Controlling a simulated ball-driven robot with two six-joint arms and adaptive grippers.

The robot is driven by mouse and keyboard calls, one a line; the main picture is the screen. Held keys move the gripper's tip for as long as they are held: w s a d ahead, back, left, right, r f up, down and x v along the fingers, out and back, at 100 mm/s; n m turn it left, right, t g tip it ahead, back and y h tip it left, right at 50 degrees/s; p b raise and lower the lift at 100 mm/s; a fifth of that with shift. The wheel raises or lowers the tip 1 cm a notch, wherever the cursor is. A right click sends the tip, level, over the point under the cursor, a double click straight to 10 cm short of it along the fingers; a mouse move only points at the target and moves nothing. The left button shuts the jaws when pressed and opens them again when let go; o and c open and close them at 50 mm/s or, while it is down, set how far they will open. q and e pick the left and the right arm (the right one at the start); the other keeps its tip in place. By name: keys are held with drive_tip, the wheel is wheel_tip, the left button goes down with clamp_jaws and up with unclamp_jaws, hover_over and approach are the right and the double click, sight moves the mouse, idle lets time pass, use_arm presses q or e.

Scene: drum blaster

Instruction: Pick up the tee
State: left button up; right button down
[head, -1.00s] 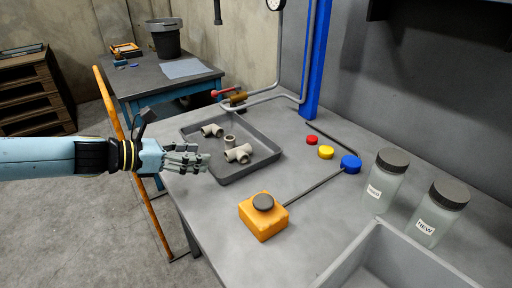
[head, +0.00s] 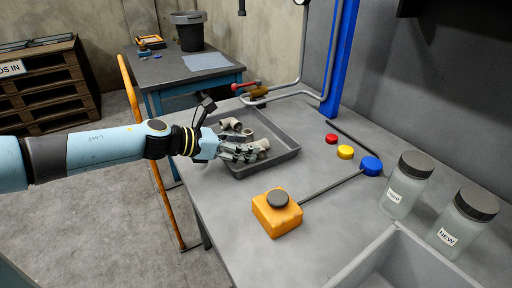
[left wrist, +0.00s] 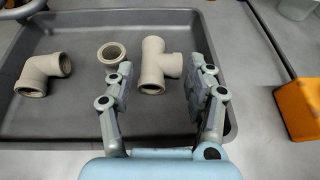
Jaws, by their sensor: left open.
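The tee (left wrist: 155,68) is a beige T-shaped pipe fitting lying in the grey tray (left wrist: 75,128). In the left wrist view it sits ahead of my left gripper (left wrist: 160,85), between the lines of its two fingers. The fingers are open, and I cannot tell whether either touches the tee. In the head view my left gripper (head: 245,152) is over the tray's near left side, and it partly covers the tee (head: 262,145). My right gripper is not in view.
An elbow fitting (left wrist: 43,72) and a short round fitting (left wrist: 111,53) lie left of the tee. An orange box with a dark button (head: 277,213) stands nearer on the bench. Two labelled jars (head: 407,186) and a grey bin (head: 392,250) are at right.

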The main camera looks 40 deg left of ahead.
use_arm(q)
drive_tip(key=x, duration=0.3)
drive_tip(key=shift+d, duration=0.1)
drive_tip(key=shift+f, duration=0.1)
clamp_jaws()
